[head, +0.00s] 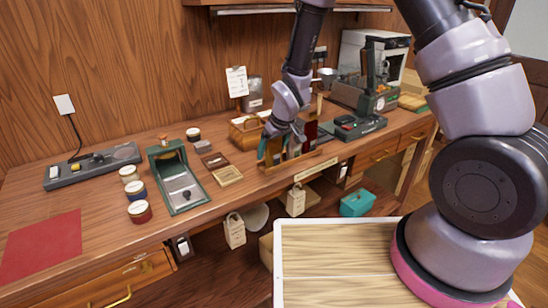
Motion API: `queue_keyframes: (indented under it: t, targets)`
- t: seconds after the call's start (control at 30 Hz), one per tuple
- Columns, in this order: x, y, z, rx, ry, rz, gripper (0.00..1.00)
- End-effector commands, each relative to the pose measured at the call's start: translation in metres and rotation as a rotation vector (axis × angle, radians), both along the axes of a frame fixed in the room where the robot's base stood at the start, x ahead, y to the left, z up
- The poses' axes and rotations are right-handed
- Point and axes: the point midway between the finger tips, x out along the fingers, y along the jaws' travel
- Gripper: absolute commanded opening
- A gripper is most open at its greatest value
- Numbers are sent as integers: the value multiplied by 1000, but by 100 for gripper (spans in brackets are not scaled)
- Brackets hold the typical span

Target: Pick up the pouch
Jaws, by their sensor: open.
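A dark grey packet with a pale label (253,95) stands upright at the back of the wooden counter, against the wall; it looks like the pouch, but I cannot be sure. My gripper (284,149) points down over a wooden rack (290,165) near the counter's front edge. It is in front of the packet and to its right, apart from it. The gripper is open. Narrow upright things in red and green stand close around the fingers, and the fingertips are partly hidden among them. I see nothing held.
A wooden basket (244,131) stands left of the gripper. A green tray device (176,180), several small jars and a red mat (42,245) lie further left. A scale-like machine (360,127) stands right. Cream tagged bags (235,231) and a teal box (357,203) are below the counter.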

Motion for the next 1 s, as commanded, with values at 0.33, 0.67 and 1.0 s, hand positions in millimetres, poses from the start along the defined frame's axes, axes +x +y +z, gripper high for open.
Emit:
queue_keyframes:
  t: [0.33, 0.67, 1.0]
  targets:
    - [0, 0, -1, 0, 0, 0, 44]
    - [1, 0, 2, 1, -1, -1, 21]
    - [2, 0, 61, 3, -4, -2, 21]
